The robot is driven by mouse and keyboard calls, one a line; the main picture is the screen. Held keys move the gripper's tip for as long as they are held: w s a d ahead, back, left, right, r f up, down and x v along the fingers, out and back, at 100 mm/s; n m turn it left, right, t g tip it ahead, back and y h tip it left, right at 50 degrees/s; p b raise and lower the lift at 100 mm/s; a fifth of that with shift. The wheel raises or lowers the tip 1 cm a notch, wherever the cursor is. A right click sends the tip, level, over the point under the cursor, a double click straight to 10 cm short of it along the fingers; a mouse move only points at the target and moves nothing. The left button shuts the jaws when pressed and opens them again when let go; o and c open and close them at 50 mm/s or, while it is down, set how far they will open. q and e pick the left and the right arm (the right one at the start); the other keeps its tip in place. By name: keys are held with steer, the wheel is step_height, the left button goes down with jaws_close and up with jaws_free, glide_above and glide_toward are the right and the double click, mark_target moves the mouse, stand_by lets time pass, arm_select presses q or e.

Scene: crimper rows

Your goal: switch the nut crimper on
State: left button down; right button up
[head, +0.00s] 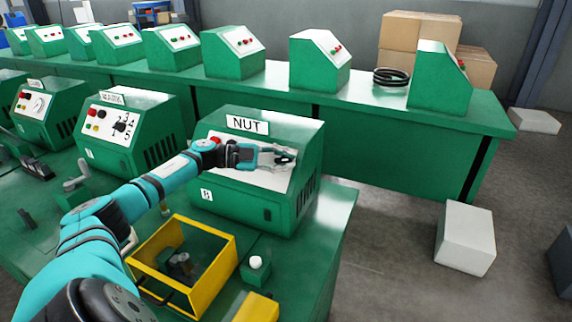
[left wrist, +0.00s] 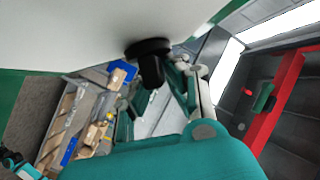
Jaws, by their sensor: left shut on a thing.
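The nut crimper (head: 250,210) is a green box with a sloping white panel and a "NUT" sign (head: 247,124) on top. My left gripper (head: 285,158) is at the right part of this panel and hides much of it. In the left wrist view a black rotary knob (left wrist: 150,66) stands out from the white panel (left wrist: 95,35), at the fingers of my left gripper (left wrist: 168,75). The gripper is shut on this knob. The knob's setting cannot be read. A red button (head: 216,139) shows at the panel's upper left. My right gripper is not in view.
Another green machine with a numbered dial (head: 125,135) stands to the left. A yellow open-topped frame (head: 226,265) and a small green box with a white button (head: 256,268) stand in front of the crimper. A row of green machines stands on the back bench (head: 400,125).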

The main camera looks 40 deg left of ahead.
arm_select(q)
steer(key=m+g, duration=0.2)
steer(key=shift+s+f+g, duration=0.1)
steer(key=shift+f+g, duration=0.1)
steer(key=shift+g, duration=0.2)
steer(key=shift+m, duration=0.3)
steer(key=shift+s+d+f+g, duration=0.1)
steer(key=shift+f+g, duration=0.05)
steer(key=shift+g, duration=0.25)
steer(key=c, duration=1.3)
jaws_free()
steer(key=shift+a+r, duration=0.2)
steer(key=v, duration=1.1)
steer(key=shift+s+a+f, duration=0.1)
steer(key=shift+s+a, duration=0.15)
